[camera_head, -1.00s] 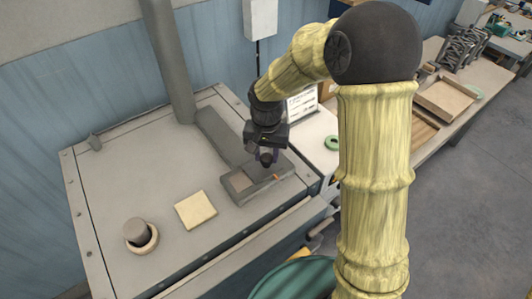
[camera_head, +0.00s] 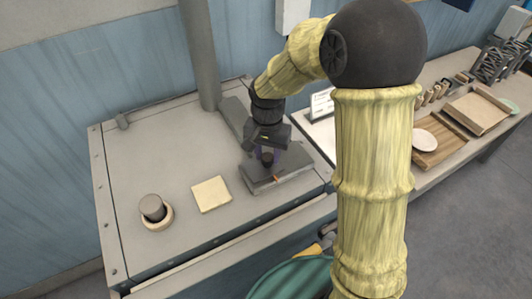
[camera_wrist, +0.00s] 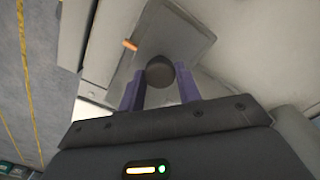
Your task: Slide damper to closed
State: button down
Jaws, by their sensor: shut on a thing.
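The damper (camera_head: 262,172) is a flat grey sliding plate in a low grey frame near the front right of the dryer's top. It also shows in the wrist view (camera_wrist: 190,35). Its round dark knob (camera_wrist: 159,72) stands between my two purple fingers. My gripper (camera_head: 267,157) is shut on the knob, and the wrist view shows a finger on each side (camera_wrist: 160,82). An orange mark (camera_head: 278,178) sits on the frame's front edge, close to the knob. No pale opening shows in the frame; my gripper hides part of the plate.
The dryer top (camera_head: 150,150) carries a pale square tile (camera_head: 211,194) and a grey cylinder (camera_head: 153,207) in a cream ring. A grey vertical pipe (camera_head: 200,55) rises behind. A bench with wooden trays (camera_head: 478,110) stands to the right. The dryer's middle is clear.

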aim_at(266, 157)
jog(key=shift+a+r, duration=0.1)
jog(key=shift+a, duration=0.1)
jog(key=c, duration=1.2)
grip_release()
jog(key=shift+o, duration=1.2)
jog(key=shift+s+a, duration=0.1)
jog(key=shift+a, duration=0.05)
jog(key=shift+d, duration=0.2)
notch_tip(266, 157, up, 17)
jog(key=b, duration=0.3)
jog(key=shift+r, duration=0.2)
jog(key=shift+a, duration=0.1)
